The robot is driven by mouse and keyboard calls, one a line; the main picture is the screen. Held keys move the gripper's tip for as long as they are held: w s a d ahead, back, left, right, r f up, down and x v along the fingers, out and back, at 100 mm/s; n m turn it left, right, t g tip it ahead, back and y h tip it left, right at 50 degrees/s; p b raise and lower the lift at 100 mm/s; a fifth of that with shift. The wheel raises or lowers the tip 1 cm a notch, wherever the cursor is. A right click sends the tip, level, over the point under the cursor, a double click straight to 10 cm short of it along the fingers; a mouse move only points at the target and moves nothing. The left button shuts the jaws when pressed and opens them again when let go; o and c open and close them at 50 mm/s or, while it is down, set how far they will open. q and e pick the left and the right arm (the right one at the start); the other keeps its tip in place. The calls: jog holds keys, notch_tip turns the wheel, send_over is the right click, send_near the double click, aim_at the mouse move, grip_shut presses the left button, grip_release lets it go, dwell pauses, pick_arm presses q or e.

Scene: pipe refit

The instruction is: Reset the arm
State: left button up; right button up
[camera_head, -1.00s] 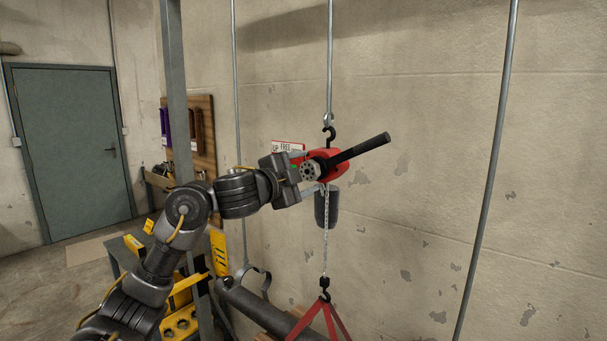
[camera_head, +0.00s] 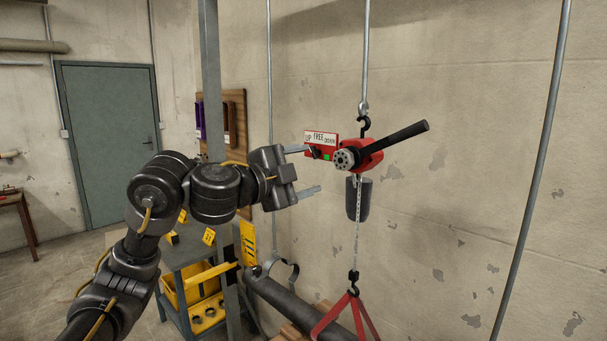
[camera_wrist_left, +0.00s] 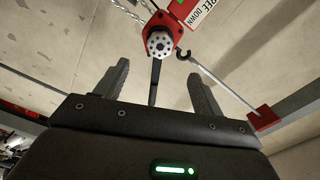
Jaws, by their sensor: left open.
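My left gripper (camera_head: 311,170) is open and empty, to the left of the red lever hoist (camera_head: 366,157) and apart from it. The hoist hangs from a hook on a vertical rod, its black lever handle (camera_head: 405,134) pointing up to the right. A red and white sign reading UP, FREE, DOWN (camera_head: 321,137) is beside the hoist. My right gripper is not in view.
A chain (camera_head: 356,225) runs down from the hoist to a red sling (camera_head: 343,312) at a dark pipe (camera_head: 285,300). A cart with a yellow bin (camera_head: 197,283) stands lower left. A grey post (camera_head: 211,80) rises behind my left arm. Vertical conduit (camera_head: 540,165) runs along the right wall.

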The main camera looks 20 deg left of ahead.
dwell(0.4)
